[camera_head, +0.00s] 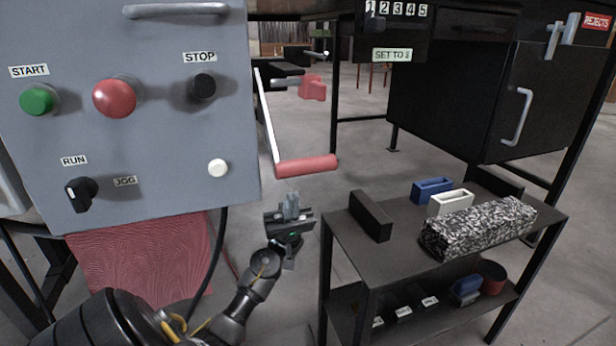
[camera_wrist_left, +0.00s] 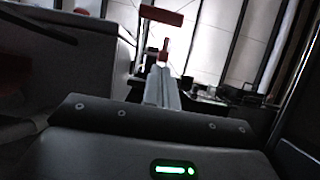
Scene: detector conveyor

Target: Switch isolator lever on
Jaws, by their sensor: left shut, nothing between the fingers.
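The isolator lever is a pale bar with a red grip (camera_head: 306,165) at the right side of the grey control cabinet (camera_head: 150,135). The bar slopes down to the right and the red grip sticks out sideways at its lower end. My left gripper (camera_head: 291,199) points up just below the red grip in the head view, with its fingers together and empty. In the left wrist view the gripper's fingers (camera_wrist_left: 161,75) point ahead, and a red grip (camera_wrist_left: 161,15) shows above and beyond the tips, apart from them. My right gripper is out of view.
The cabinet carries a green START button (camera_head: 39,101), a large red button (camera_head: 115,98), a black STOP button (camera_head: 203,86) and a RUN/JOG knob (camera_head: 80,193). A dark shelf cart (camera_head: 375,262) with blocks stands close on the right. A black cabinet (camera_head: 455,95) stands behind it.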

